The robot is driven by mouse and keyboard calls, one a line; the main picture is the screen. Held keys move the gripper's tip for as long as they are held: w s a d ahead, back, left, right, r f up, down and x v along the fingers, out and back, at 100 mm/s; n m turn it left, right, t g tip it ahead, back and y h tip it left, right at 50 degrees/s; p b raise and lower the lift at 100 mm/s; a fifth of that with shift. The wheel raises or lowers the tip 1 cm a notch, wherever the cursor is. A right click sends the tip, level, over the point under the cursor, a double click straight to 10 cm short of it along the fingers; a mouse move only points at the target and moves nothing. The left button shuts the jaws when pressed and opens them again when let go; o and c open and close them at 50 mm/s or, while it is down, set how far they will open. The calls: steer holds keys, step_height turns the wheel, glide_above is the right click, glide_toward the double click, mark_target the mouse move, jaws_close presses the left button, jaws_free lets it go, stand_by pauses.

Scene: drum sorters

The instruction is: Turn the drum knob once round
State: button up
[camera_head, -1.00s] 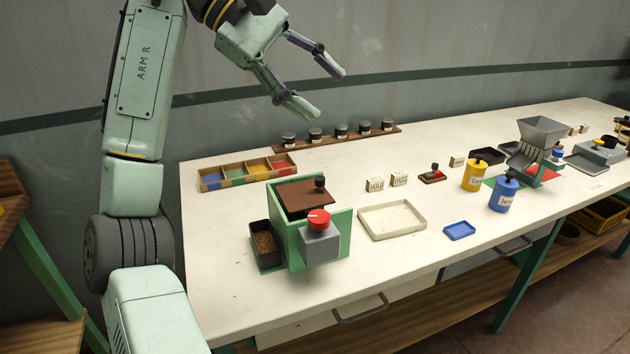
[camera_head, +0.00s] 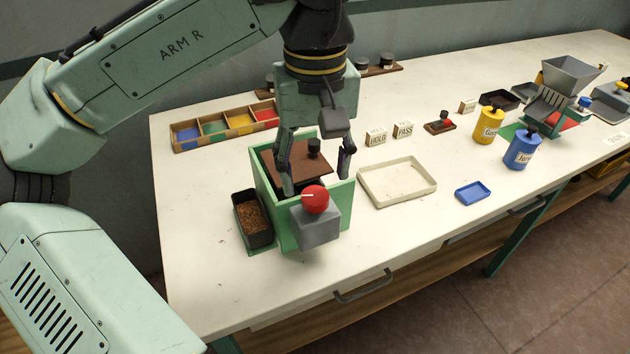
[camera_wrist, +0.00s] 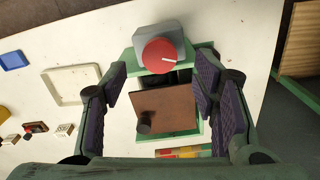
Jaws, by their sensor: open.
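The drum sorter is a green open-topped box (camera_head: 265,205) near the table's left front, with a brown lid plate (camera_head: 285,164) that carries a small black knob (camera_head: 314,147). A red round knob (camera_head: 315,199) with a white mark sits on a grey block (camera_head: 318,226) at its front. The red knob also shows in the wrist view (camera_wrist: 160,56), its mark pointing right. My gripper (camera_head: 318,185) points down over the box, its fingers apart on either side of the lid area. In the wrist view my gripper (camera_wrist: 160,90) is open and empty, and the red knob lies beyond its fingertips.
A black bin with brown grains (camera_head: 252,216) stands left of the box. A tray of coloured compartments (camera_head: 187,147) lies behind it. An empty cream tray (camera_head: 397,182), blue dish (camera_head: 472,192), yellow jar (camera_head: 488,125) and blue jar (camera_head: 522,150) stand to the right.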

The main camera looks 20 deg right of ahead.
mark_target(316, 196)
steer(key=shift+f, duration=2.2)
steer(key=shift+c, duration=0.3)
steer(key=c, duration=1.1)
